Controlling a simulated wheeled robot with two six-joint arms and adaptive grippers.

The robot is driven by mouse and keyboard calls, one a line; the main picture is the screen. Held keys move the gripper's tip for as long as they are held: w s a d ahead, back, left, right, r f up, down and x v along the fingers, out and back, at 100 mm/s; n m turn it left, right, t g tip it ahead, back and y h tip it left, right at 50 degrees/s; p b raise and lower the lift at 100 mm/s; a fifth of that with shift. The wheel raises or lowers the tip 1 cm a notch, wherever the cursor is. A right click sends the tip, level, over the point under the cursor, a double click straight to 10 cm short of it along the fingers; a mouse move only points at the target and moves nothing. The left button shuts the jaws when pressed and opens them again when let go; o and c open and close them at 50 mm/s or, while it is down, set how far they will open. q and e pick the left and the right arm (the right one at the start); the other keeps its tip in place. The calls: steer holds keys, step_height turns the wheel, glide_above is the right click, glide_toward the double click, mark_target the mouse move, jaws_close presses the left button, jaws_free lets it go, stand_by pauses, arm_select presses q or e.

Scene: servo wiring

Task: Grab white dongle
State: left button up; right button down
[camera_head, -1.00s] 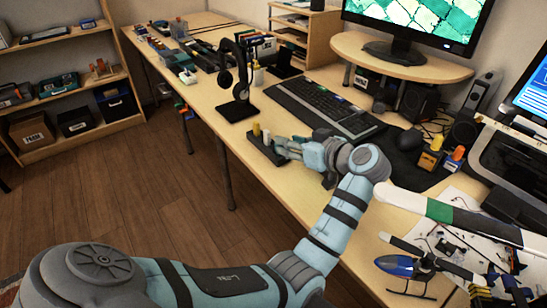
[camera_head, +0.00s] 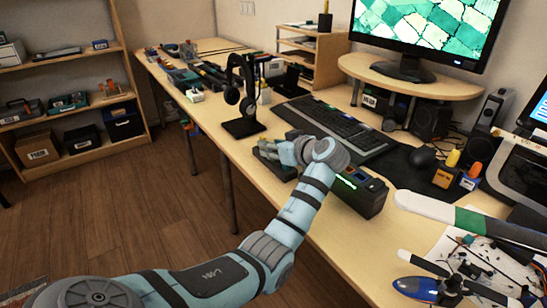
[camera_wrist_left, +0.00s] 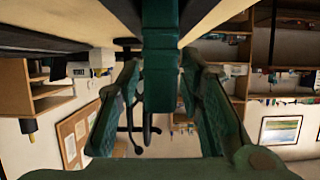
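My left gripper (camera_head: 272,149) hangs over a small dark tray (camera_head: 275,167) on the desk and covers most of it. I cannot make out the white dongle in the head view; the gripper hides the tray's upper part. In the left wrist view, the two teal fingers of this gripper (camera_wrist_left: 162,100) are spread apart. A teal column shows between them, with clear gaps on both sides; I cannot tell what it is. My right gripper is in neither view.
Black headphones on a stand (camera_head: 242,100) are close behind the tray. A keyboard (camera_head: 335,127) lies to its right. A black box with green lights (camera_head: 358,190) sits right of my wrist. A toy helicopter (camera_head: 420,288) and papers are at the lower right.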

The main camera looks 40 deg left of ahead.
arm_select(q)
jaws_close()
